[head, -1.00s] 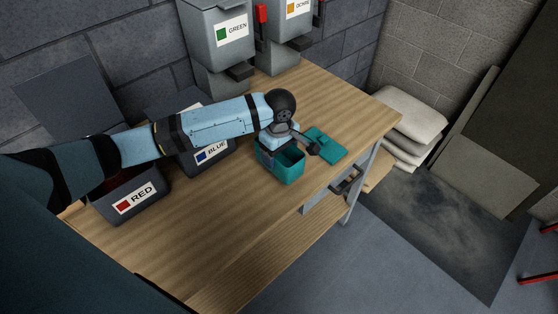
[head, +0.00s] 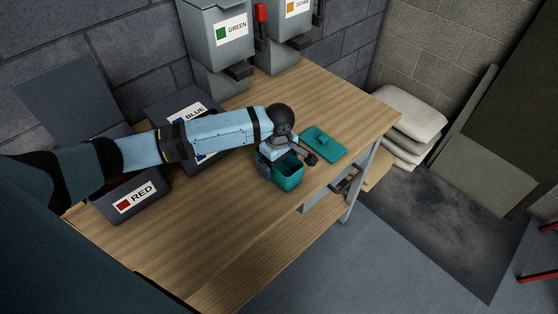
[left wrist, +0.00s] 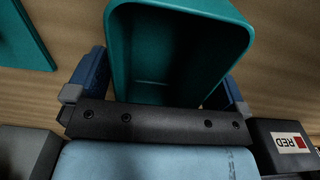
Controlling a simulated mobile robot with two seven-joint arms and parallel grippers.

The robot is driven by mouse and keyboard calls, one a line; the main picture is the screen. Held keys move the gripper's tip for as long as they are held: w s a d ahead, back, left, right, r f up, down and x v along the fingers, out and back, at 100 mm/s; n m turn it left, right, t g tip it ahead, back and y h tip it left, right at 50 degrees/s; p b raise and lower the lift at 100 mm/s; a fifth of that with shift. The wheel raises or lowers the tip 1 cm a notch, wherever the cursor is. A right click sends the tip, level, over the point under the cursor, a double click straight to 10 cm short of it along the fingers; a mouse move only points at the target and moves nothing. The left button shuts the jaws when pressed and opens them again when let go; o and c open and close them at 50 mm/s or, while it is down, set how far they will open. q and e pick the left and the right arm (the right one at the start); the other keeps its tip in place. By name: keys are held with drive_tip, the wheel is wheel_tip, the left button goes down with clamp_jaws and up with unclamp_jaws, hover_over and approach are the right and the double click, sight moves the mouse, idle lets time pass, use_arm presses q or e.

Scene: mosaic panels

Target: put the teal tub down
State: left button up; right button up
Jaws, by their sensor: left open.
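The teal tub (head: 290,181) is upright and open-topped near the right part of the wooden table, and it seems to rest on the tabletop. In the left wrist view the tub (left wrist: 180,55) looks empty inside. My left gripper (head: 284,160) is at the tub, its wrist partly covering it. In the left wrist view the left gripper's (left wrist: 163,85) blue fingers are spread, one on each side of the tub; whether they touch its walls is hard to tell. My right gripper is not in view.
A teal lid (head: 324,142) lies flat just beyond the tub. Bins labelled RED (head: 136,203) and BLUE (head: 190,116) stand at the left, partly behind my arm. A GREEN dispenser (head: 217,40) stands at the back. The table's front (head: 215,235) is clear.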

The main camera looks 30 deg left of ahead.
use_arm(q)
drive_tip(key=shift+r, duration=0.1)
drive_tip(key=shift+r, duration=0.35)
wheel_tip(320, 180, up, 11)
drive_tip(key=shift+r+b, duration=0.2)
drive_tip(key=shift+b, duration=0.1)
